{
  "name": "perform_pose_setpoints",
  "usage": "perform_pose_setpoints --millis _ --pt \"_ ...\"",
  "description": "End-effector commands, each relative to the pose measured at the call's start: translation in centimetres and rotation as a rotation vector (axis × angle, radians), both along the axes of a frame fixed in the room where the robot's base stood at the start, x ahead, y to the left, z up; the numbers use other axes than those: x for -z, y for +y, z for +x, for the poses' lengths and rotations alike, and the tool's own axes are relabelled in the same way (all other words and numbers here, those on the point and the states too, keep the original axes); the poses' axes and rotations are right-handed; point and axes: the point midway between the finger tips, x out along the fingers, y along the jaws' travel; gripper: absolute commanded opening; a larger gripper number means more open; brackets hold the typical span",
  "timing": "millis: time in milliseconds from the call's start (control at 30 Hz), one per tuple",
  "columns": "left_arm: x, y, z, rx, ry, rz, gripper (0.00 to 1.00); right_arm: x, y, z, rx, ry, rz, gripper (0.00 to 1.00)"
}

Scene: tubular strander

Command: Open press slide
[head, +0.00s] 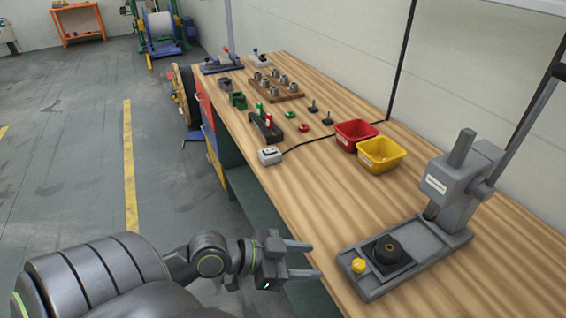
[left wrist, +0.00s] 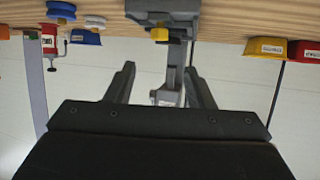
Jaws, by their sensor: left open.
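The grey press (head: 451,187) stands on the right part of the wooden bench in the head view. Its base (head: 425,262) carries a slide with a dark square plate and round die (head: 388,251), and a yellow knob (head: 358,265) at the near-left end. My left gripper (head: 318,259) is open and empty, just left of the knob by the bench's front edge, with its fingers pointing toward the press. In the left wrist view the picture is upside down; the yellow knob (left wrist: 159,34) shows beyond the open fingers (left wrist: 160,85). My right gripper is not in view.
A red bin (head: 356,134) and a yellow bin (head: 381,154) stand left of the press. A small grey box (head: 270,156) with a cable lies near the front edge. Fixtures and small parts fill the far bench. Bare wood lies between the box and the press.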

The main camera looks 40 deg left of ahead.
Motion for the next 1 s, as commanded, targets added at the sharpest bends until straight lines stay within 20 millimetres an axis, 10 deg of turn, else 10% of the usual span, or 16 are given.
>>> perform_pose_setpoints --millis 1000 --pt "-1.8 2.4 -3.5 0.002 0.000 -0.002 0.48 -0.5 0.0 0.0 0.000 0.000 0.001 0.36"
